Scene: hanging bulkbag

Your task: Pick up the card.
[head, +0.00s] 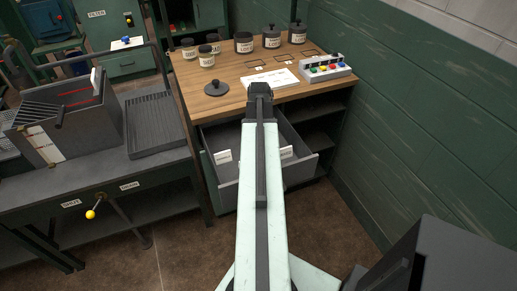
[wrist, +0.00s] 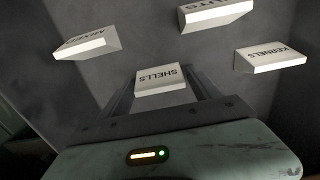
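Several white labelled cards are inside the open grey drawer. In the wrist view, a card reading SHELLS (wrist: 160,79) lies between the lines of my two fingers; I cannot tell whether they touch it. The KERNELS card (wrist: 270,57) is to its right, a partly cut-off card (wrist: 214,12) is above, and another card (wrist: 87,42) is at left. My gripper (wrist: 162,75) has its fingers spread apart. In the head view, my arm hides the gripper and the drawer's middle; two white cards (head: 223,156) (head: 287,152) show beside it. The frames do not show which card is meant.
The drawer (head: 309,170) is pulled out below a wooden worktop (head: 215,103). On the worktop are several dark-lidded jars (head: 243,42), a loose lid (head: 216,88), a white sheet (head: 282,77) and a button box (head: 325,68). A green wall (head: 430,110) bounds the right.

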